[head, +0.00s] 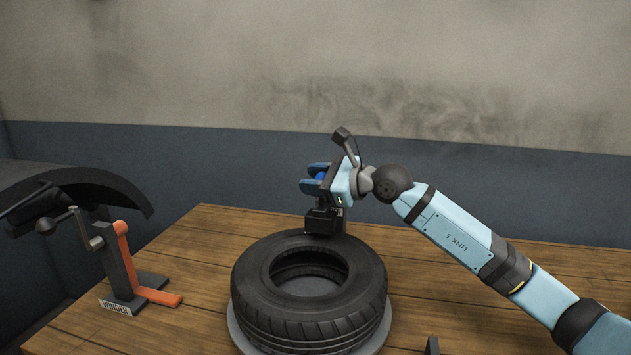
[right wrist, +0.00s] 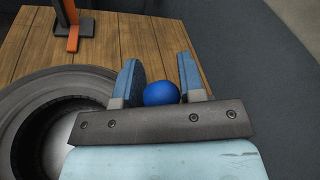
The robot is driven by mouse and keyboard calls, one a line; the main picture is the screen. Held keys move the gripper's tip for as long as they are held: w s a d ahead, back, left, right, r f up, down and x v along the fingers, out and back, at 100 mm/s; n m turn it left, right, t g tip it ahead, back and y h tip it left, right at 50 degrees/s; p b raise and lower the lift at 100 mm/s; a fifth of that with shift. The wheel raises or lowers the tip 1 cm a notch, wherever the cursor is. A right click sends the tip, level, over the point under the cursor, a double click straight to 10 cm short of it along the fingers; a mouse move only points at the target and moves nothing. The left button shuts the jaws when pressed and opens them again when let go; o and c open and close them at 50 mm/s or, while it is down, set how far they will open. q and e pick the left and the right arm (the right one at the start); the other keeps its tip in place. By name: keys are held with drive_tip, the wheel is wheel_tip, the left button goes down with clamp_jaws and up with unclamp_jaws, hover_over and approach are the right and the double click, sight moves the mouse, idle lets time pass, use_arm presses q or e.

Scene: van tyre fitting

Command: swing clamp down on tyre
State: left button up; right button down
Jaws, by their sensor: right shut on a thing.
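The black tyre (head: 345,262) lies flat on a round grey stand (head: 236,325) on the wooden table. It shows in part in the right wrist view (right wrist: 35,95). Behind the tyre's far rim stands the dark clamp body (head: 322,220). Its blue ball knob (right wrist: 160,93) sits between the fingers of my right gripper (head: 316,178), which is shut on it above the far edge of the tyre. The clamp's arm is largely hidden by the gripper, so I cannot tell its angle. My left gripper is not in view.
A winder (head: 125,270) with an orange lever and foot stands on the table at the left. A dark curved panel (head: 85,185) reaches over there. A small dark post (head: 432,345) stands at the front right. The table (head: 190,245) between winder and tyre is bare.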

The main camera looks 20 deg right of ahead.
drive_tip(key=shift+s+a+f+b, duration=0.2)
drive_tip(key=shift+f+b, duration=0.1)
drive_tip(key=shift+f, duration=0.1)
drive_tip(key=shift+s+a+f+b, duration=0.1)
drive_tip(key=shift+s+f+b, duration=0.05)
drive_tip(key=shift+f+b, duration=0.2)
drive_tip(key=shift+f, duration=0.2)
drive_tip(key=c, duration=0.7)
unclamp_jaws()
drive_tip(key=shift+c, duration=0.2)
drive_tip(key=shift+r, duration=0.1)
drive_tip(key=shift+d, duration=0.15)
